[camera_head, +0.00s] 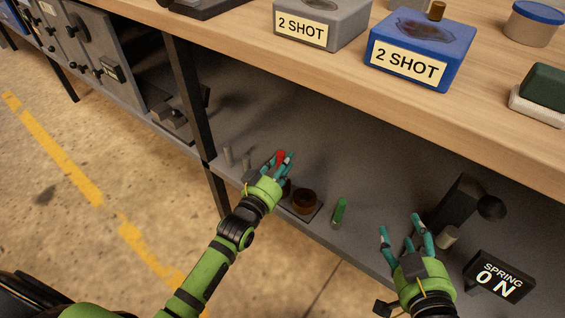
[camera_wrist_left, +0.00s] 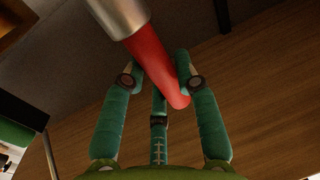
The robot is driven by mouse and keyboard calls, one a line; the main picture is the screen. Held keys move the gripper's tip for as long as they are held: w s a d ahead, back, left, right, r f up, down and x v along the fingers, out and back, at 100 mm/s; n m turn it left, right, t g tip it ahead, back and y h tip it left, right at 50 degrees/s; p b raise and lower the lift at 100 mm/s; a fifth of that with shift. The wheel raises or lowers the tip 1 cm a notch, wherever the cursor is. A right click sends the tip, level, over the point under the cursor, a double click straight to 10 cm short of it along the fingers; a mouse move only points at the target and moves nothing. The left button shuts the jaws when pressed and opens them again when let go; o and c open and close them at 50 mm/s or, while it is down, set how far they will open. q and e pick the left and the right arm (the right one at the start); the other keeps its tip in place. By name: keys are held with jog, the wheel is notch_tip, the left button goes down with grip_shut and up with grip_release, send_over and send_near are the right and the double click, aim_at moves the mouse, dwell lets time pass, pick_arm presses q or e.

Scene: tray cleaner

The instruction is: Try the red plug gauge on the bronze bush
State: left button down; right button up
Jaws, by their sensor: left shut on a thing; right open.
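The red plug gauge (camera_head: 279,157) is in the fingers of my left gripper (camera_head: 284,162), over the lower shelf in the head view. The left wrist view shows its red handle (camera_wrist_left: 150,58) between the fingers of the left gripper (camera_wrist_left: 162,78), with a silver metal end (camera_wrist_left: 118,14) at the top. The bronze bush (camera_head: 305,200) is a brown ring on a dark plate (camera_head: 317,214), to the right of and nearer than my left gripper; the gauge is apart from it. My right gripper (camera_head: 407,236) is open and empty near the shelf's front edge.
A green plug gauge (camera_head: 340,211) stands right of the bush. Small grey pins (camera_head: 228,153) stand left. A dark device (camera_head: 456,205), a pale cylinder (camera_head: 447,237) and a "SPRING 0 N" sign (camera_head: 499,277) are at right. The wooden worktop (camera_head: 250,50) overhangs the shelf.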

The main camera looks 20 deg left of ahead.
jog(key=shift+r, duration=0.25)
dwell(0.9)
jog(key=shift+r+p, duration=0.35)
jog(key=shift+p, duration=0.25)
jog(key=shift+r+p, duration=0.5)
jog(key=shift+r, duration=0.05)
dwell(2.1)
jog(key=shift+r+p, duration=0.4)
jog(key=shift+p, duration=0.05)
jog(key=shift+r+p, duration=0.4)
jog(key=shift+r, duration=0.05)
dwell(2.3)
jog(key=shift+r, duration=0.2)
